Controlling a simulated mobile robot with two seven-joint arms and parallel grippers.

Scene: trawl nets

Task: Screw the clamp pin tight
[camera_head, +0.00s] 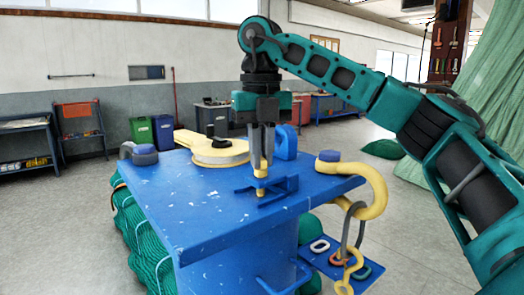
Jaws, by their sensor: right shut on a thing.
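My right gripper (262,163) points straight down over the blue table top, its two grey fingers close together. It is shut on the head of a small yellow pin, which I take to be the clamp pin (261,173). The pin stands upright and its lower yellow end (261,192) shows at a blue bracket (288,184) on the table. How deep the pin sits in the bracket is too small to tell. My left gripper is not in view.
The worn blue table (185,200) also carries a round yellow base with a dark knob (214,148), a blue upright lug (286,141) and corner shackles. A yellow hook (374,190) hangs at the right edge above a small blue shelf (318,262). Green netting (140,235) lies at the left.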

